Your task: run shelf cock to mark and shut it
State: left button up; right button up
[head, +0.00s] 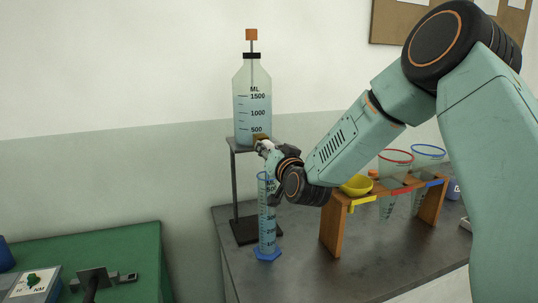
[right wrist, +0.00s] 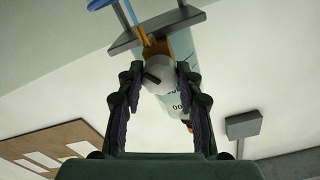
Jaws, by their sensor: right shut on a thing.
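A clear bottle (head: 252,88) with an ML scale stands upright on a dark shelf stand (head: 235,185). Pale bluish liquid seems to fill its lower part; its exact level is unclear. The cock (head: 262,138) is low on the bottle, mostly hidden by my right gripper (head: 268,150). In the right wrist view, that gripper (right wrist: 157,78) is shut on the cock's pale round knob (right wrist: 159,76), with brass fitting (right wrist: 155,46) behind. A blue graduated cylinder (head: 267,225) stands upright below the cock; my gripper partly covers its top and its level is unclear. My left gripper is out of view.
The grey bench (head: 350,275) is clear in front. A green surface (head: 140,250) with small items lies left.

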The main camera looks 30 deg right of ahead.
jog(key=shift+m+b, duration=2.1)
jog(key=shift+m, duration=1.3)
jog(key=o, duration=1.1)
jog(key=shift+o, duration=0.2)
jog(key=v, duration=1.2)
jog(key=shift+r, duration=0.1)
